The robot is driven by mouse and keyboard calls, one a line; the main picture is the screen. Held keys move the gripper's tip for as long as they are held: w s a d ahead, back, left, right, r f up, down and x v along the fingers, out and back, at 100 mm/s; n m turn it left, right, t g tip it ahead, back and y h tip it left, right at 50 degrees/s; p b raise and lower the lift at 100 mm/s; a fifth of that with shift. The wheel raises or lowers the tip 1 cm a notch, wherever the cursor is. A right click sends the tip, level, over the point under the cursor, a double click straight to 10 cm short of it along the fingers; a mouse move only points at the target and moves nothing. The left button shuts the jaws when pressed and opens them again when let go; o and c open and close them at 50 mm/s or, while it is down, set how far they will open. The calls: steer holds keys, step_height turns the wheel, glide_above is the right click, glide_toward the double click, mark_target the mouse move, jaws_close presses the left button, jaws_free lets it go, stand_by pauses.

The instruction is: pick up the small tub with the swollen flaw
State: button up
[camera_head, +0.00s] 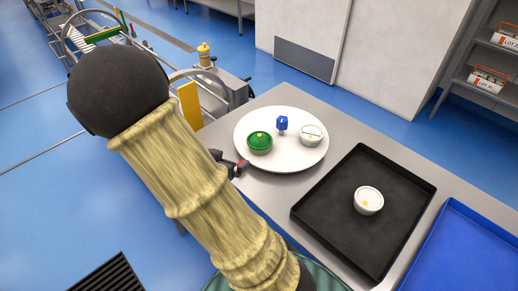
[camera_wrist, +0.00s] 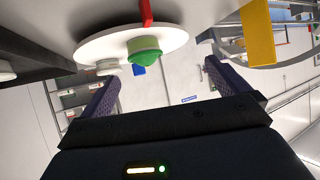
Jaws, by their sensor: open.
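My gripper (camera_wrist: 162,75) is open and empty, apart from the tubs. In the head view my arm hides most of it.
A small blue object (camera_head: 282,124) stands on the plate between the two tubs. A red piece (camera_wrist: 147,12) shows by the plate's edge in the wrist view. A blue tray (camera_head: 470,255) lies right of the black tray. Shelves with boxes stand at the right.

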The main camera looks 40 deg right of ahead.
mark_target(257, 142)
steer(key=d+h, duration=0.1)
steer(key=s+d+r+m+h, duration=0.1)
steer(key=shift+s+d+g+h, duration=0.1)
steer(key=shift+s+g+h, duration=0.2)
steer(key=shift+g, duration=0.1)
steer(key=x, duration=1.2)
steer(key=shift+d+f+b, duration=0.15)
steer(key=shift+f+b, duration=0.05)
steer(key=shift+b, duration=0.1)
steer(key=shift+r, duration=0.1)
